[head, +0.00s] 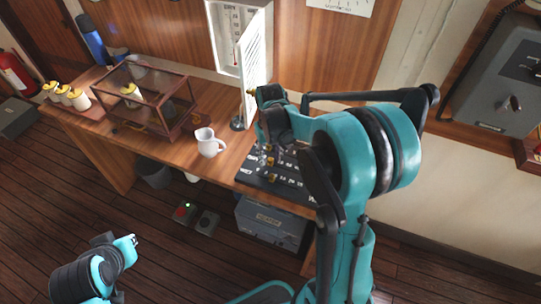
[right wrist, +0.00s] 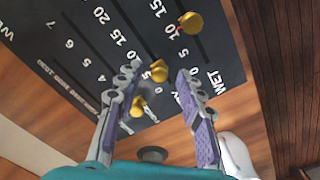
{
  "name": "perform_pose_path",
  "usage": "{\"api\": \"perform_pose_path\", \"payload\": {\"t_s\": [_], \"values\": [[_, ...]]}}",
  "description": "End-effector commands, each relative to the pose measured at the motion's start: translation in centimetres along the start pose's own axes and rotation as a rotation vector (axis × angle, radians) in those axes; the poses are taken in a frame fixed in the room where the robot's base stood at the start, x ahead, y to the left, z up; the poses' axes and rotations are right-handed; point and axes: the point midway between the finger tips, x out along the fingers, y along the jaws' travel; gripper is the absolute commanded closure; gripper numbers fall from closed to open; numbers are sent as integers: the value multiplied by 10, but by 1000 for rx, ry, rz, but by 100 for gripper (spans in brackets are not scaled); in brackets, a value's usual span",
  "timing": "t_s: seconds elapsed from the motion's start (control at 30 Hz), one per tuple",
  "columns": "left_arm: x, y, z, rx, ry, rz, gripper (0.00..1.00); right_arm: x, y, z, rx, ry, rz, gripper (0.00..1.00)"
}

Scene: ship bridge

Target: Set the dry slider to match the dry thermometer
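The black slider panel (head: 262,184) lies on the wooden desk, with gold knobs and white scales. In the right wrist view the panel (right wrist: 75,40) shows several scales. One gold knob (right wrist: 158,70) lies between my fingers, near the 5 and 0 marks. A second knob (right wrist: 138,105) is just below it. A third knob (right wrist: 190,22) is higher, on the scale beside the WET label. The dry label is partly hidden by a finger. My right gripper (right wrist: 158,88) is open over the panel. The thermometers (head: 236,48) hang in the white louvered box; their readings are too small to tell. My left gripper (head: 133,239) is low, away from the desk.
The louvered box's door (head: 256,62) stands open beside my right arm. A white jug (head: 208,143) stands left of the panel. A glass case (head: 146,95) and several yellow-capped jars (head: 68,97) are further left. A grey box (head: 270,222) is under the desk.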

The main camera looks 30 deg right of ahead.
Motion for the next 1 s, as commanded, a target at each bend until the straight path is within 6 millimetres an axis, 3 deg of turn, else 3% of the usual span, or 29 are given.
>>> {"api": "perform_pose_path", "payload": {"t_s": [0.27,0.7,1.0], "values": [[0,0,0,0,0,0,100,-16,0,0,0,0,0,62],[0,0,0,0,0,0,100,-104,0,0,0,0,0,62],[0,0,0,0,0,0,100,-120,0,0,0,0,0,62]]}}
